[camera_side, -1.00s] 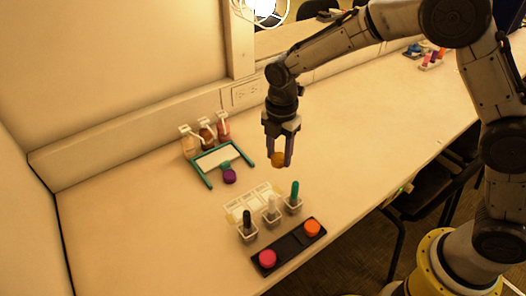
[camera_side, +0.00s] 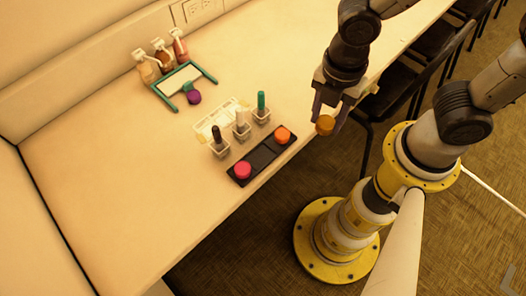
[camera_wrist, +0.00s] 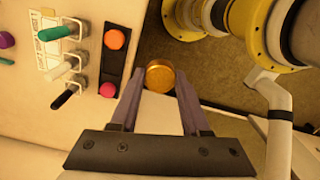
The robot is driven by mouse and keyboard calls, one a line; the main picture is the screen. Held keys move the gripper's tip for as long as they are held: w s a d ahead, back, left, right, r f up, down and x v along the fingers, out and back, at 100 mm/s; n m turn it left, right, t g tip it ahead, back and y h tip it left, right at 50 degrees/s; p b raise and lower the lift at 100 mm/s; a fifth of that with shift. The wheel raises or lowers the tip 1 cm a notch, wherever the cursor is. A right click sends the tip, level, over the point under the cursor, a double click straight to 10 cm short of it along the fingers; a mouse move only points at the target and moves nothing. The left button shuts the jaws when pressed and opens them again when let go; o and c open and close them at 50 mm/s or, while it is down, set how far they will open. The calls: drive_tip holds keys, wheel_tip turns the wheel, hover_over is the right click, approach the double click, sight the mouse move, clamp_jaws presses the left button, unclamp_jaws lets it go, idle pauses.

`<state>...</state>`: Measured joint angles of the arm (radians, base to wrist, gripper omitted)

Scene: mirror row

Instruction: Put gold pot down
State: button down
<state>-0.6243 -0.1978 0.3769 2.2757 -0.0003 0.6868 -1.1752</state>
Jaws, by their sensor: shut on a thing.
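The gold pot (camera_side: 325,125) is between the fingers of my gripper (camera_side: 329,116), which is shut on it and holds it up at the table's front edge, right of the black tray. The pot also shows in the wrist view (camera_wrist: 160,78), between the fingertips of my gripper (camera_wrist: 160,88), with table and floor behind it. The black tray (camera_side: 262,155) holds a pink pot (camera_side: 243,169) at its near left end and an orange pot (camera_side: 282,135) at its far right end. The tray's middle is bare. The pot's height above the table is hard to judge.
Several clear holders with brushes, among them a teal one (camera_side: 261,101), stand behind the tray beside a pale palette (camera_side: 215,117). A purple pot (camera_side: 194,97) lies by a teal-framed stand (camera_side: 180,78). Bottles (camera_side: 162,55) stand behind. The table's left front is clear.

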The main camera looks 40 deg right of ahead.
drive_tip(key=shift+s+d+f, duration=0.1)
drive_tip(key=shift+s+d, duration=0.05)
drive_tip(key=shift+s, duration=0.35)
drive_tip(key=shift+f, duration=0.15)
drive_tip(key=w+a+f, duration=0.4)
drive_tip(key=w+a, duration=0.1)
drive_tip(key=w, duration=0.1)
hover_over(263, 154)
drive_tip(key=s, duration=0.1)
drive_tip(key=f, duration=0.4)
drive_tip(key=shift+d+f, duration=0.2)
drive_tip(key=shift+d, duration=0.1)
drive_tip(key=shift+w+a+f, duration=0.3)
drive_tip(key=shift+w+f, duration=0.1)
drive_tip(key=shift+f, duration=1.8)
drive_tip(key=shift+f, duration=0.1)
drive_tip(key=shift+c, duration=1.9)
unclamp_jaws()
